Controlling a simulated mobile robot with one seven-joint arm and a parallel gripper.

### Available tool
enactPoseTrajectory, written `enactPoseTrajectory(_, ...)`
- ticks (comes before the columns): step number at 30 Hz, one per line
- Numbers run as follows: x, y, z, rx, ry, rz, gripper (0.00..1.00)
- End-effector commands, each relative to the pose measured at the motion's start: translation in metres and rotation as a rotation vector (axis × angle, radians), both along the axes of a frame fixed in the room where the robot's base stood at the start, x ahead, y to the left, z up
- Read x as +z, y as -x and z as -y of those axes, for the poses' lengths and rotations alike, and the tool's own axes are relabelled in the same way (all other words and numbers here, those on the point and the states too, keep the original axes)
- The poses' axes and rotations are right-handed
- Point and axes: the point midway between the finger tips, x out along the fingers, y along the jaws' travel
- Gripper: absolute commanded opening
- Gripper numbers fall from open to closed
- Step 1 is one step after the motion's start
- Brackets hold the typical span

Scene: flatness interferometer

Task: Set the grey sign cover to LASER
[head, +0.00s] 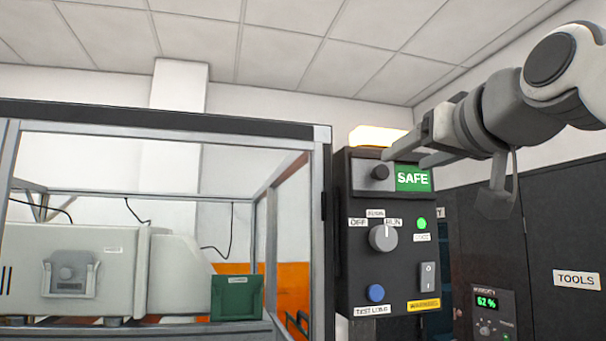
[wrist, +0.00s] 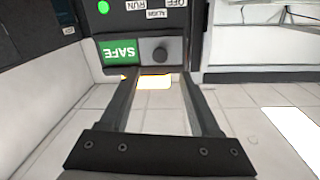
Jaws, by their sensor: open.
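The grey sign cover (head: 372,184) sits over the left half of the sign at the top of a dark control box (head: 350,270). It has a round dark knob (head: 380,172). The green SAFE panel (head: 413,178) is uncovered to its right. The wrist view is upside down; there the cover (wrist: 176,45) and knob (wrist: 160,54) are right of SAFE (wrist: 120,52). My gripper (head: 405,160) is open and empty in front of the sign's upper part. In the wrist view its fingertips (wrist: 161,73) spread either side of the knob's line, apparently short of it.
The box also carries a selector dial (head: 383,238), a blue button (head: 376,293), a rocker switch (head: 428,275) and a lit lamp on top (head: 378,135). A framed enclosure (head: 322,230) stands close on the left. A dark tools cabinet (head: 565,235) is on the right.

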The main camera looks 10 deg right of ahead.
Motion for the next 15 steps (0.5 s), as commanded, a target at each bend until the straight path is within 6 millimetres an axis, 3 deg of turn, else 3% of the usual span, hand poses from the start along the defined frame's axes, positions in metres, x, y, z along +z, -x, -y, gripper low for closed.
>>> enactPoseTrajectory(6, 0.002, -0.048, 0.001, 0.003, -0.001, -0.004, 0.63)
enactPoseTrajectory(15, 0.001, -0.082, 0.002, 0.001, -0.001, 0.000, 0.63)
